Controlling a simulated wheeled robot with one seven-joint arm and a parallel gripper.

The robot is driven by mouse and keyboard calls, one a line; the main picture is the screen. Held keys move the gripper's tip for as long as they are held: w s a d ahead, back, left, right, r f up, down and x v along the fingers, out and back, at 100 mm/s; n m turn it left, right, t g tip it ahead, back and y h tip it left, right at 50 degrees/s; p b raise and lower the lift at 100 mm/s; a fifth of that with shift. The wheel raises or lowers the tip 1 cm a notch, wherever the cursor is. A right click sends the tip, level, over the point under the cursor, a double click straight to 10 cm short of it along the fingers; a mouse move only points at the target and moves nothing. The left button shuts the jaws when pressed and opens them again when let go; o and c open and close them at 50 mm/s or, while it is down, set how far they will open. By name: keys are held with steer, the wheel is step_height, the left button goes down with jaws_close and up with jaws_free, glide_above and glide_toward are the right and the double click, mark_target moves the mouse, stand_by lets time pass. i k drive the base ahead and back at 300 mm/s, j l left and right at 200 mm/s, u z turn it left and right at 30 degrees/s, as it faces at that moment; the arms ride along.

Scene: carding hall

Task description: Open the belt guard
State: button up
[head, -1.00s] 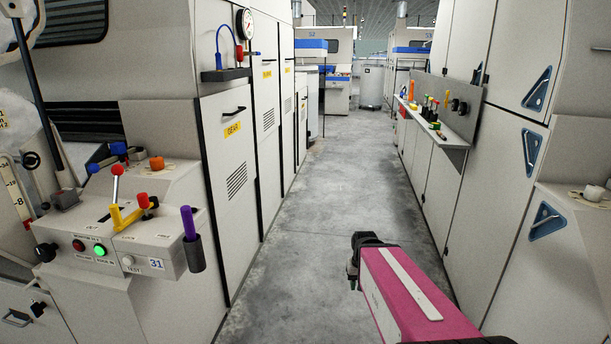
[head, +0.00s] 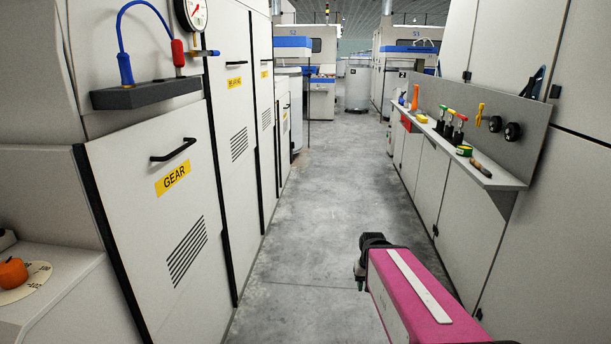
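A row of tall pale guard doors lines the left side of the aisle. The nearest door (head: 150,215) has a black bar handle (head: 173,150) and a yellow label reading GEAR. The second door (head: 238,170) has a similar handle and a yellow label too small to read surely. A third door (head: 264,150) beyond it also has a yellow label that I cannot read. All three look shut. I cannot tell which one is the belt guard. The dark end of my pink arm, with my gripper (head: 362,278), is over the aisle floor, apart from the doors. Its fingers are not clear.
A small shelf (head: 146,93) with blue and red fittings juts out above the GEAR door. On the right, a ledge (head: 500,180) with several tools projects into the aisle. The concrete floor (head: 325,200) ahead is clear. A grey drum (head: 357,88) stands far back.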

mark_target(262, 29)
steer(key=i, duration=1.75)
steer(key=l+z, duration=0.05)
steer(key=l, duration=0.05)
